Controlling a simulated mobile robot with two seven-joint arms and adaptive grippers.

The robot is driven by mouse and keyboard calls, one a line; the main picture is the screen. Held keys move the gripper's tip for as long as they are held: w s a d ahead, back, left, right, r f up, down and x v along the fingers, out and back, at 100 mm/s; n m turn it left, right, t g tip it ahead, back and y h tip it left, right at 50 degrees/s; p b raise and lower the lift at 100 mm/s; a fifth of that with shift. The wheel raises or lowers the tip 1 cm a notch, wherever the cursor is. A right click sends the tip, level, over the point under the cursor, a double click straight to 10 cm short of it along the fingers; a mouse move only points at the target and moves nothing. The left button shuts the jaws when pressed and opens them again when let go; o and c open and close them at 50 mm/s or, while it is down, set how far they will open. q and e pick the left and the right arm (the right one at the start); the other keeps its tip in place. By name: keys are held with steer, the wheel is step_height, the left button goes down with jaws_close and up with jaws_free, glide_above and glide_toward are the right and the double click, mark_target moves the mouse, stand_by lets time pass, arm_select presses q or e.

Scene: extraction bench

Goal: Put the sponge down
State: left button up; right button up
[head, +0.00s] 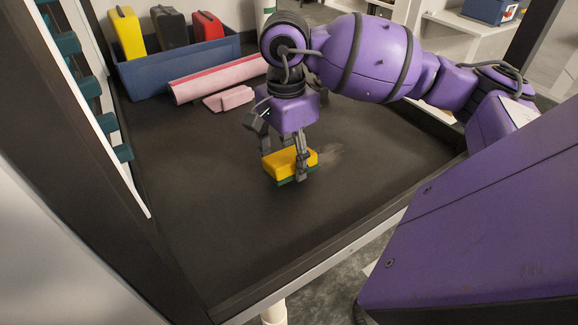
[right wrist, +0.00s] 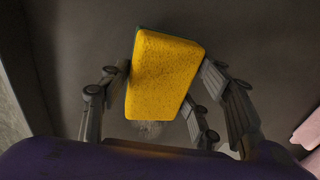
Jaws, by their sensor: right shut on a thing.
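A yellow sponge with a green underside (head: 289,163) is between the fingers of my right gripper (head: 285,160), over the middle of the dark bench top. It also shows in the right wrist view (right wrist: 164,76), yellow face towards the camera. My right gripper (right wrist: 168,95) is shut on the sponge, with fingers on both sides of it. The sponge is at or just above the surface; I cannot tell whether it touches. My left gripper is not in either view.
A blue bin (head: 172,70) at the back left holds yellow, dark and red items. A pink roll (head: 215,78) and a folded pink cloth (head: 229,99) lie before it. A faint smudge (head: 328,153) marks the bench top beside the sponge. The front of the bench top (head: 240,235) is clear.

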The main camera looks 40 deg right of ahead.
mark_target(290, 169)
steer(key=shift+s+f, duration=0.2)
steer(key=shift+f, duration=1.3)
steer(key=shift+c, duration=0.9)
steer(key=o, duration=1.9)
steer(key=shift+w, duration=0.1)
steer(key=shift+o, duration=0.3)
steer(key=shift+r, duration=0.1)
